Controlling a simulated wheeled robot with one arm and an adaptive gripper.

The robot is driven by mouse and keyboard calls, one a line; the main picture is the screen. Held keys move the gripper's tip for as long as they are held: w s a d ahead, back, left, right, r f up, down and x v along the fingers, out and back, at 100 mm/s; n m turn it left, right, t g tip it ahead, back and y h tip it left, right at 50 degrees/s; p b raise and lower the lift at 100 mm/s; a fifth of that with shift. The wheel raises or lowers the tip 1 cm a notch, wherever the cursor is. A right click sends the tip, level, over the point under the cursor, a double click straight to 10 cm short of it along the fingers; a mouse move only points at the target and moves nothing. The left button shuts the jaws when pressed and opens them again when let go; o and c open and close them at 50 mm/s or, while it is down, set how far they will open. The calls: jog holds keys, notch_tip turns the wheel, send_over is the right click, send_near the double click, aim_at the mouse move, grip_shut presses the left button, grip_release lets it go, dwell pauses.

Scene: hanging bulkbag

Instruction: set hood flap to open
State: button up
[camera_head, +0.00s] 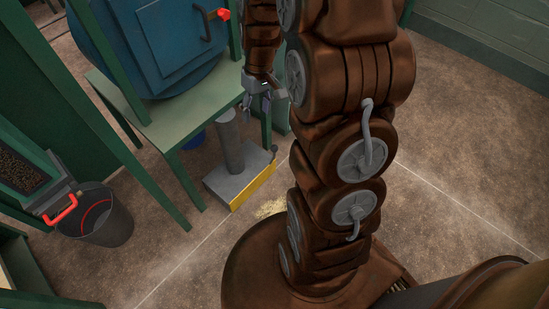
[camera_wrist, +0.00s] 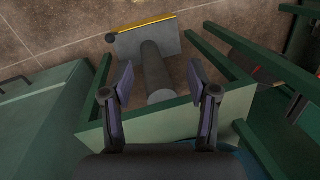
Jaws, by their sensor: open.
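I cannot tell for certain which part is the hood flap. A large blue rounded body (camera_head: 165,45) stands on a green frame at the upper left of the head view. It carries a dark bar handle (camera_head: 207,26) with a red end (camera_head: 223,14). My gripper (camera_head: 246,103) is beside the green frame in the head view, partly behind my arm. In the wrist view my gripper (camera_wrist: 158,80) has its two fingers spread, with nothing between them. The grey pipe shows beyond the fingers, below them.
A grey pipe (camera_head: 229,140) rises from a grey box with a yellow edge (camera_head: 243,181) on the floor. A dark bucket (camera_head: 108,222) stands at the left, under a red handle (camera_head: 61,210). Green frame legs (camera_head: 158,164) crowd the left. The floor on the right is clear.

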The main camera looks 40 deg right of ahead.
jog(key=b, duration=1.3)
send_over(275, 146)
jog(key=d, duration=0.1)
jog(key=shift+t, duration=0.4)
notch_tip(275, 146, down, 28)
jog(key=shift+d+r, duration=0.15)
jog(key=shift+a+f+b, duration=0.25)
jog(key=shift+f+b, duration=0.2)
jog(key=shift+f, duration=0.85)
jog(key=shift+a+f+b, duration=0.25)
jog(key=shift+f+b, duration=0.2)
jog(key=shift+f, duration=0.8)
jog(key=shift+a+f+b, duration=0.25)
jog(key=shift+f+b, duration=0.2)
jog(key=shift+f, duration=0.85)
grip_shut()
